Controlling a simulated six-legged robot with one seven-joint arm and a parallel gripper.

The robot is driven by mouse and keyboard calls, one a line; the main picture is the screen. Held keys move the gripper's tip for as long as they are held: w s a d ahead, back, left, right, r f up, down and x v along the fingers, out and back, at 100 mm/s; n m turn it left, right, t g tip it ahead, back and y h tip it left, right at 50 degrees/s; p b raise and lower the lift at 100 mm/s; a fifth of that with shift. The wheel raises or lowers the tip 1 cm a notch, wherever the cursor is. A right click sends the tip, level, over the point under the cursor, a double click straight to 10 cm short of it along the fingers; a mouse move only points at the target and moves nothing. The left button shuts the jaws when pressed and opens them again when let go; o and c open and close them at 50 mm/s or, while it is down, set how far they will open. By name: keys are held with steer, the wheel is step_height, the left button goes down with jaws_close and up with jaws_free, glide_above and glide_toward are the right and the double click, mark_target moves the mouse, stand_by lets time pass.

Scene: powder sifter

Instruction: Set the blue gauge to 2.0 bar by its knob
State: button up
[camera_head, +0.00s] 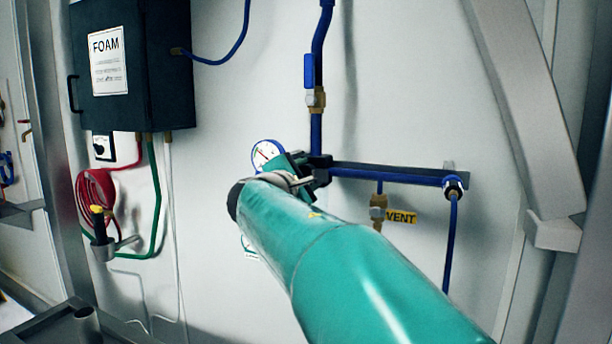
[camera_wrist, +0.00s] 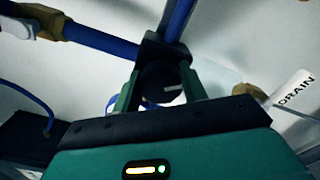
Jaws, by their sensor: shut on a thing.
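The blue-rimmed gauge (camera_head: 266,154) shows on the wall in the head view, just left of my gripper. In the wrist view the round black knob (camera_wrist: 155,78) has a pale pointer mark pointing right. My gripper (camera_wrist: 161,88) has its two green fingers on either side of the knob and is shut on it. In the head view my gripper (camera_head: 308,172) is at the blue pipe junction, and the knob is hidden there. A blue curved edge in the wrist view may be the gauge.
A blue pipe (camera_head: 400,174) runs right from the junction. A blue-handled valve (camera_head: 313,90) is above, and a brass valve with a VENT tag (camera_head: 402,218) is below right. A FOAM box (camera_head: 133,65) hangs left.

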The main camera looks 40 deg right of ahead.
steer(key=shift+m, duration=1.3)
steer(key=shift+f, duration=0.1)
steer(key=o, duration=1)
steer(key=shift+c, duration=0.2)
steer(key=shift+s+a, duration=0.1)
steer(key=shift+a, duration=0.05)
steer(key=v, duration=1.3)
steer(key=shift+s+a, duration=0.15)
